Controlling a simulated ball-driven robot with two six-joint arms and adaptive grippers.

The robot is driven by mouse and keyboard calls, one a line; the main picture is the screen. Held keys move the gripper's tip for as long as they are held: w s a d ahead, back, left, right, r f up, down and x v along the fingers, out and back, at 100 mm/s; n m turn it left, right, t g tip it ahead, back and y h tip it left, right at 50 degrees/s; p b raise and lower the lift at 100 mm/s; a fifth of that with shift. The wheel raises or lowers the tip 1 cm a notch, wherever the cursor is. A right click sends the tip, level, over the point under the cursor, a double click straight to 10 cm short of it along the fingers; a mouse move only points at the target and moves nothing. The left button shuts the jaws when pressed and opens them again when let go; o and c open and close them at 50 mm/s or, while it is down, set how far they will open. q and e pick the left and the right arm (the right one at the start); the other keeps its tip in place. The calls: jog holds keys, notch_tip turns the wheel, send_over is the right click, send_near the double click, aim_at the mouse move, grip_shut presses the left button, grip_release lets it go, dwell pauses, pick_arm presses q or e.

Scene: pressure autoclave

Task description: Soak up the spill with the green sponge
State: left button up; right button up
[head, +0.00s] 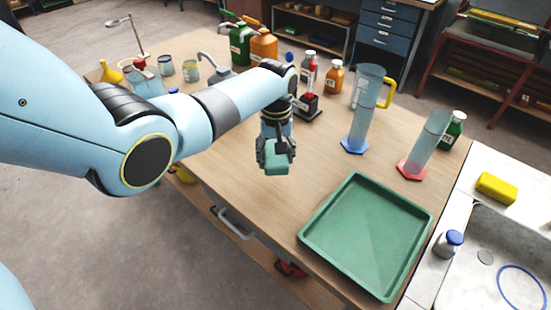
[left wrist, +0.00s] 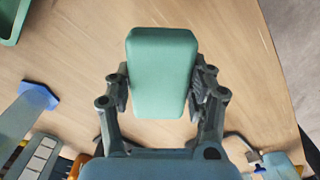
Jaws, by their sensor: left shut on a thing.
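My left gripper (head: 274,156) is shut on the green sponge (head: 277,165). It holds the sponge over the near part of the wooden table (head: 235,185), left of the green tray. In the left wrist view the sponge (left wrist: 161,70) is a pale green block with rounded edges, gripped between both fingers (left wrist: 160,88). I cannot tell whether it touches the tabletop. No spill can be made out in either view; the arm and sponge hide part of the table. My right gripper is not in view.
An empty green tray (head: 365,235) lies at the table's near right. A blue-based cylinder (head: 361,115), a red-based cylinder (head: 427,145) and several bottles stand behind. A sink (head: 485,255) is at the right, with a yellow block (head: 496,188) beside it.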

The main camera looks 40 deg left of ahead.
pick_arm(q)
jog(key=shift+r, duration=0.8)
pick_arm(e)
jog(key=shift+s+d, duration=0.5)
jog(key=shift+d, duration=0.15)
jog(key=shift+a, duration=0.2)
